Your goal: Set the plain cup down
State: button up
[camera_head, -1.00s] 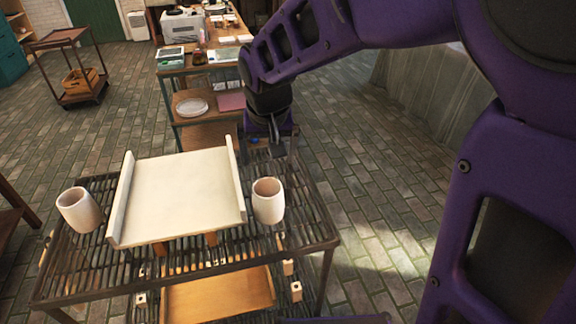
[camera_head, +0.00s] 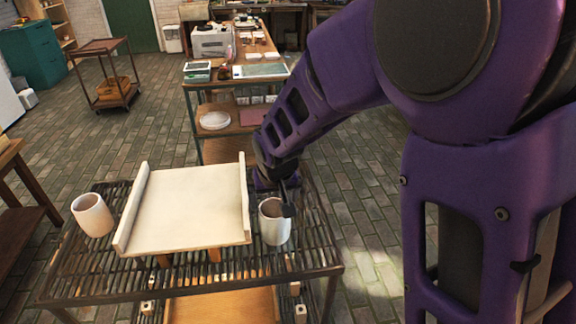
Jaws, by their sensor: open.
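Two plain pale cups stand upright on the dark slatted rack table (camera_head: 100,281). One cup (camera_head: 274,222) is on the right, just beside the cream tray with raised side walls (camera_head: 188,210). The other cup (camera_head: 92,215) is on the left of the tray. My gripper (camera_head: 287,200) is at the right cup's rim, with a dark finger in front of its upper right side. The jaws are open. Part of the right cup's rim is hidden by the gripper, and I cannot tell whether they touch.
The cream tray is empty and fills the middle of the rack. A lower wooden shelf (camera_head: 222,306) lies under the rack, with small blocks near it. A workbench (camera_head: 240,72) and a small cart (camera_head: 104,46) stand behind. Brick floor is free around the rack.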

aim_at(273, 212)
jog(key=shift+b+x, duration=0.3)
jog(key=shift+x, duration=0.85)
jog(key=x, duration=0.1)
jog(key=b+x, duration=0.2)
jog(key=x, duration=0.1)
jog(key=shift+s+d+f, duration=0.2)
jog(key=shift+s+f, duration=0.1)
jog(key=shift+s, duration=0.05)
jog(key=shift+w+a+f, duration=0.1)
jog(key=shift+w+f, duration=0.15)
jog(key=shift+f, duration=0.05)
jog(key=shift+c, duration=0.3)
jog(key=c, duration=1.2)
jog(key=shift+r, duration=0.2)
jog(key=shift+c, duration=1.1)
